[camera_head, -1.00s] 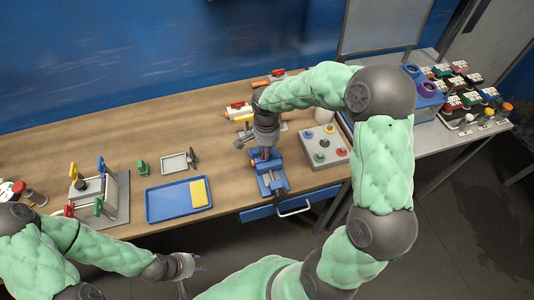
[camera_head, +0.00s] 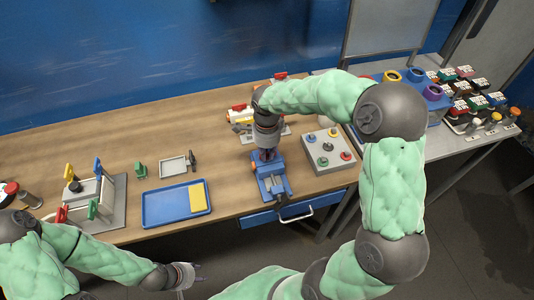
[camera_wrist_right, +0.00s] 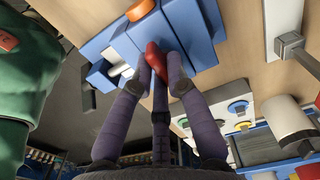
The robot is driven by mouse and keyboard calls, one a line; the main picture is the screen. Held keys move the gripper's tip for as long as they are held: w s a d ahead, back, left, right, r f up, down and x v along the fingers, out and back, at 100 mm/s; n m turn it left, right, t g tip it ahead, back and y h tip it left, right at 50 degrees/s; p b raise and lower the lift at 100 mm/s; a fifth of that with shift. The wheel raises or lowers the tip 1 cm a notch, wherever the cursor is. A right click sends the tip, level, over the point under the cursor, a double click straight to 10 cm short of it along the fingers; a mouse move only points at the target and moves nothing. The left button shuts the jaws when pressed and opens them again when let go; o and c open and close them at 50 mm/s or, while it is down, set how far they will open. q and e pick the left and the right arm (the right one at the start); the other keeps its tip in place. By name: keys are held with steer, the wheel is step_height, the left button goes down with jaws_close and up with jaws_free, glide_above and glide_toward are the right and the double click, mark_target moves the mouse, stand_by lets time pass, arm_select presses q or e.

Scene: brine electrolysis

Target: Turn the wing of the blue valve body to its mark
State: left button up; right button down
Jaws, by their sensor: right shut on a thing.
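The blue valve body (camera_head: 272,184) stands near the front edge of the wooden table, right of the blue tray. My right gripper (camera_head: 268,152) comes down on it from above and hides its upper part. In the right wrist view, the fingers of my right gripper (camera_wrist_right: 158,75) are shut on a red wing (camera_wrist_right: 153,57) beside the blue body (camera_wrist_right: 175,25). Most of the wing is hidden between the fingers, and I cannot make out the mark. My left gripper (camera_head: 190,275) is empty, low in front of the table, too small to tell its opening.
A blue tray (camera_head: 152,208) with a yellow block (camera_head: 197,195) lies left of the valve body. A grey box with coloured knobs (camera_head: 318,166) stands close on its right. Red and white fittings (camera_head: 238,114) are behind. A stand with coloured handles (camera_head: 113,216) is at left.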

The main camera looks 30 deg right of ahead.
mark_target(267, 154)
stand_by(0.4)
steer(key=c, duration=1.2)
jaws_free()
step_height(267, 154, up, 12)
